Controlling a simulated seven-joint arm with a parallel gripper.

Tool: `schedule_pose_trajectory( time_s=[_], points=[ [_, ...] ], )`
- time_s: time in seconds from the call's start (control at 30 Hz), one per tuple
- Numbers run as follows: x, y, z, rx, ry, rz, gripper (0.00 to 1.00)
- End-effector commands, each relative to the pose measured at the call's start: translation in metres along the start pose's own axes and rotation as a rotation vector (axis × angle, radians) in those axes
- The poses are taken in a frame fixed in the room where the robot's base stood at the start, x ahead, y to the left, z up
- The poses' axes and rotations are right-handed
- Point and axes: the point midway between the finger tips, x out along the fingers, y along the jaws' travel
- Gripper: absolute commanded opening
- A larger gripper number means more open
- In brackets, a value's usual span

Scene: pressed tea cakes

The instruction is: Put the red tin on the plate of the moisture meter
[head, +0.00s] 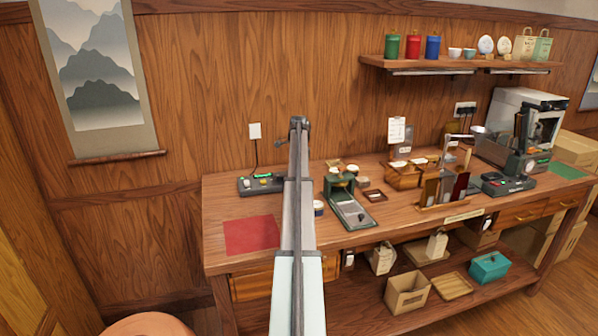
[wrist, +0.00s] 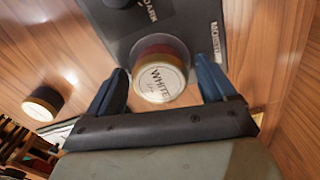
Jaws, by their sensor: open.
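In the wrist view a round tin (wrist: 160,78) with a dark red side, a gold rim and a pale lid marked "WHITE" stands between the fingertips. It is over the dark grey moisture meter (wrist: 196,22), at the meter's near edge. The tin hides what is under it, so I cannot tell how it rests on the plate. My gripper (wrist: 163,68) is open, with one blue finger on each side of the tin and a gap showing at both. The meter (head: 250,188) is at the left back of the bench in the head view, where my gripper cannot be made out.
Another pale-lidded tin (wrist: 43,103) stands to the left in the wrist view. In the head view a red mat (head: 252,235) lies at the bench's front left. A green device (head: 345,200) and wooden trays stand right of my arm. A shelf (head: 460,65) holds canisters, one red.

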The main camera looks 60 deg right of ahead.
Motion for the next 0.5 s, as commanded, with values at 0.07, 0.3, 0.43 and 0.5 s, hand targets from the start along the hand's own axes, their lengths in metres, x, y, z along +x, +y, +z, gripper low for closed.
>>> schedule_pose_trajectory(
  time_s=[0.07,0.3,0.43,0.5],
  points=[
    [-0.001,0.0,0.0,0.0,0.0,0.0,0.84],
    [-0.026,-0.001,0.0,0.0,0.0,-0.001,0.84],
    [-0.051,-0.001,0.0,0.0,0.0,-0.002,0.84],
    [-0.064,-0.001,0.0,0.0,0.0,-0.002,0.84]
  ],
)
